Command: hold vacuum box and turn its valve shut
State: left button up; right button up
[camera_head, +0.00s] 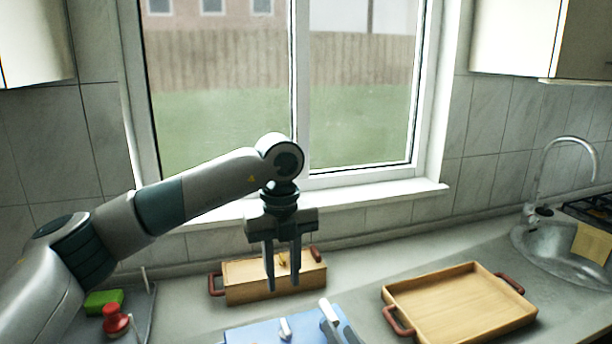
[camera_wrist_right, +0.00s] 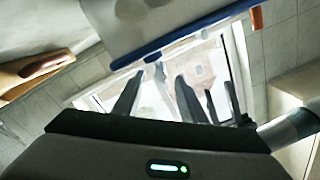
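The vacuum box has a blue lid (camera_head: 255,334) and is cut off by the bottom edge of the head view. A small pale valve (camera_head: 285,328) stands on the lid. In the right wrist view, the pale box (camera_wrist_right: 170,25) with its blue rim fills the top. My left gripper (camera_head: 283,287) points down, open and empty, above and behind the lid as seen in the head view. My right gripper (camera_wrist_right: 158,75) is open, its fingertips near the blue rim with nothing clearly between them. Pale pieces at the lid's right look like its fingers (camera_head: 332,314).
A wooden box (camera_head: 245,292) with red handles stands behind my left gripper. A wooden tray (camera_head: 460,308) lies right of the vacuum box. A red-knobbed item (camera_head: 116,320) and a green sponge (camera_head: 103,301) are at left. The sink (camera_head: 560,255) is far right.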

jog(key=v, duration=0.8)
jog(key=shift+r, duration=0.1)
notch_tip(320, 180, up, 6)
jog(key=p, duration=0.7)
jog(key=shift+s+d, duration=0.1)
